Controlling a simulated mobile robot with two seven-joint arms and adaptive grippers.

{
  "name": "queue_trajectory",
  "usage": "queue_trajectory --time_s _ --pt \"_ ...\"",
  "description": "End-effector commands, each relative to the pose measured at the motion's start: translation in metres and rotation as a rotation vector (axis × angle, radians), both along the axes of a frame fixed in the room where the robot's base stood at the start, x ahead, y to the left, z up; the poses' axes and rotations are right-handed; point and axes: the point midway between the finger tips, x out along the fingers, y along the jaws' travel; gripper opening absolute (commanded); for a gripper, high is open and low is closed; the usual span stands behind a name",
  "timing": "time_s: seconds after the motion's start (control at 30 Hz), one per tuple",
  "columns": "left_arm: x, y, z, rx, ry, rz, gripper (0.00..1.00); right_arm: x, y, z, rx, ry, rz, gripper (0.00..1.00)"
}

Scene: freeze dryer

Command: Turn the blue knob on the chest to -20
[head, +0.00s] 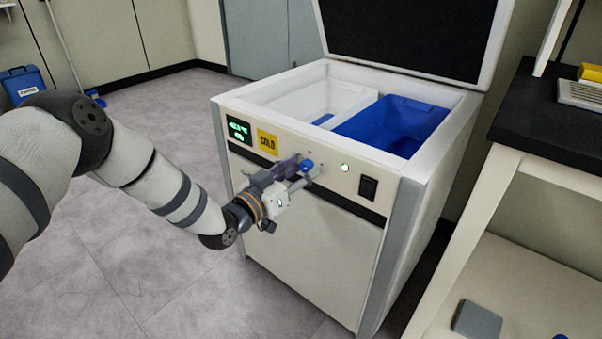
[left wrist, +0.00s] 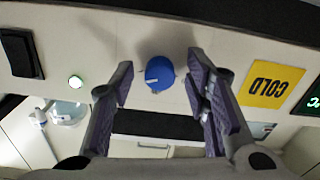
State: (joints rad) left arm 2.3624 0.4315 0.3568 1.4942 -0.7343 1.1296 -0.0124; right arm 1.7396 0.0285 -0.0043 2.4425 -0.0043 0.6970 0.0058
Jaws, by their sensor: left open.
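The white chest (head: 320,245) stands with its lid raised. The blue knob (head: 307,165) is on its front panel, between the yellow COLD label (head: 267,142) and a small lit green indicator (head: 345,168). My left gripper (head: 298,172) is at the panel by the knob. In the left wrist view the blue knob (left wrist: 159,73) lies between the two open fingers of the left gripper (left wrist: 160,90), with a gap on each side. My right gripper is not in view.
A black rocker switch (head: 368,188) is right of the indicator. The open chest holds a blue bin (head: 400,120) and a white compartment. A black-topped bench (head: 550,120) stands close on the right. Grey floor (head: 130,250) is free at the left.

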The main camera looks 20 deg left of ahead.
Motion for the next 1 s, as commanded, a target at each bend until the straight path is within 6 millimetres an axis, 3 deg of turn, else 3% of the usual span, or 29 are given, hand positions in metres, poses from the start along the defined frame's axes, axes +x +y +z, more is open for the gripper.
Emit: queue_trajectory --time_s 0.17,0.37,0.4,0.77,1.0 --pt "0.0003 -0.0002 0.0007 0.000 -0.001 0.000 0.43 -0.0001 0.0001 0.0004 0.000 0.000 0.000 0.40" --pt "-0.0001 0.0000 0.0004 0.000 0.000 0.000 0.02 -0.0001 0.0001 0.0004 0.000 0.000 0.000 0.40" --pt "-0.0001 0.0000 0.0004 0.000 0.000 0.000 0.00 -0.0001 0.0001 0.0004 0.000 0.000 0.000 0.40" --pt "-0.0003 0.0003 0.0000 -0.044 0.016 0.001 0.00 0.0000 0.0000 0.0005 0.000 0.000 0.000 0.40" --pt "-0.0005 0.0003 -0.0002 -0.193 0.070 0.000 0.00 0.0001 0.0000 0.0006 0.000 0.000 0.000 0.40"
